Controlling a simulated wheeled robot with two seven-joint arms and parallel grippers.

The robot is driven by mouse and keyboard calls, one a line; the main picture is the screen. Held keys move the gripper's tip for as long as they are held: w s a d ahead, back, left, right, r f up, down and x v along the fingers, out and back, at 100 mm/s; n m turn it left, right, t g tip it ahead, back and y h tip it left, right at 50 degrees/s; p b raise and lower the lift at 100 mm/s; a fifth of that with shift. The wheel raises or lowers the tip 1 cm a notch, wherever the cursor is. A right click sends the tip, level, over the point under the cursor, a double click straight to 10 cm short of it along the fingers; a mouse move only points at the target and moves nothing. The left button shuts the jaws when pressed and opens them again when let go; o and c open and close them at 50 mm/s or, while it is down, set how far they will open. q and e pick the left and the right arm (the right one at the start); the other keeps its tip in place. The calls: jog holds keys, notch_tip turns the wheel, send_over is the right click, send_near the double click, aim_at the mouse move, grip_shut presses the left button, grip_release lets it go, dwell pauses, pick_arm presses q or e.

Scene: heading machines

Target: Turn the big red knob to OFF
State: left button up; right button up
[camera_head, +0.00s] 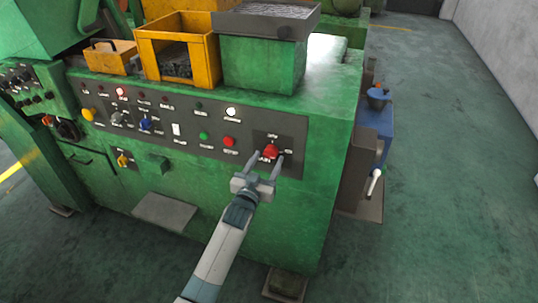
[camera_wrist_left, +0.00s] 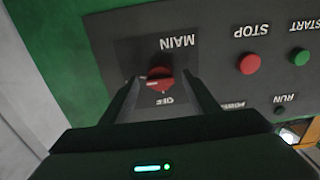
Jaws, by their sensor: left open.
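The big red knob (camera_head: 271,150) is on the right end of the dark control panel on the green machine. In the left wrist view the knob (camera_wrist_left: 160,78) appears upside down, with the MAIN label above it and the OFF label below it. Which mark the knob points to is not clear. My left gripper (camera_head: 267,159) comes up from below and is open, its fingers reaching to either side of the knob. In the left wrist view the left gripper (camera_wrist_left: 161,86) has one finger on each side of the knob; contact is not visible. My right gripper is not in view.
A red STOP button (camera_wrist_left: 249,64) and a green START button (camera_wrist_left: 300,57) sit beside the knob on the panel (camera_head: 185,140). Yellow bins (camera_head: 205,55) and a grey tray (camera_head: 265,20) stand on the machine top. Open floor (camera_head: 450,150) lies to the right.

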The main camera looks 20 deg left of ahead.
pick_arm(q)
jog(key=shift+w, duration=1.15)
jog(key=c, duration=1)
jog(key=shift+c, duration=0.2)
